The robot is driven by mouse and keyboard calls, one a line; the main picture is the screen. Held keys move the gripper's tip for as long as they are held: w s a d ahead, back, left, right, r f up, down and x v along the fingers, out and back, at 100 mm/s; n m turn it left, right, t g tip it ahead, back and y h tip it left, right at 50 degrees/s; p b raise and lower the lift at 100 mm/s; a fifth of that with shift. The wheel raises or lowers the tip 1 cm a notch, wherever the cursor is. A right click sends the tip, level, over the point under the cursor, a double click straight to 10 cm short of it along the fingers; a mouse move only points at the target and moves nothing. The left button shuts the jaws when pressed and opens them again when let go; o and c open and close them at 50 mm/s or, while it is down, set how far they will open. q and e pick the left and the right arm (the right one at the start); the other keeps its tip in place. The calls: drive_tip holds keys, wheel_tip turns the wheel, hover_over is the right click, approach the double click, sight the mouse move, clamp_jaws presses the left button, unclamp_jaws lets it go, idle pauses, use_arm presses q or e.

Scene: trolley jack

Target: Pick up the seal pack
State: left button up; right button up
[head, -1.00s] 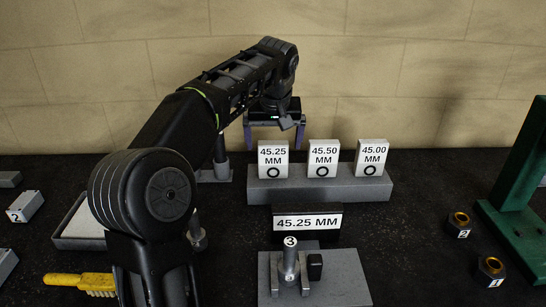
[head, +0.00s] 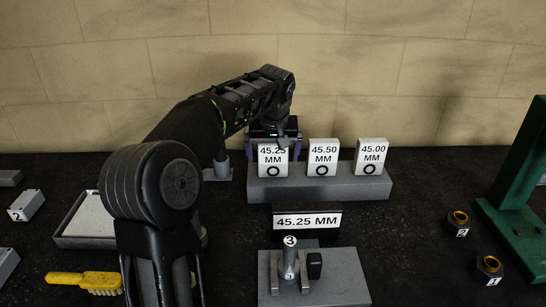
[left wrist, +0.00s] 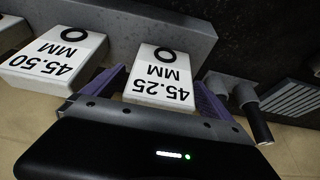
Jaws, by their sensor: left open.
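Three white seal packs stand in a row on a grey block: 45.25 MM (head: 272,160), 45.50 MM (head: 323,157) and 45.00 MM (head: 371,156). A black sign (head: 307,221) in front reads 45.25 MM. My left gripper (head: 272,146) is open at the 45.25 pack, reaching down from behind it. In the left wrist view the purple fingers (left wrist: 158,86) stand on either side of the 45.25 pack (left wrist: 160,76), with the 45.50 pack (left wrist: 55,58) beside one finger. I cannot tell whether the fingers touch the pack. My right gripper is not in view.
The grey block (head: 330,190) bears the packs. A grey fixture (head: 340,280) with a metal cylinder marked 3 (head: 289,258) stands in front. Nuts (head: 489,268) and a green frame (head: 510,215) are at right. A tray (head: 88,220) and yellow brush (head: 65,279) are at left.

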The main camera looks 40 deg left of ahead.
use_arm(q)
drive_tip(key=shift+x, duration=0.75)
drive_tip(key=c, duration=1.5)
drive_tip(key=shift+o, duration=0.2)
drive_tip(key=shift+r, duration=0.15)
wheel_tip(320, 180, up, 10)
drive_tip(key=shift+f, duration=0.1)
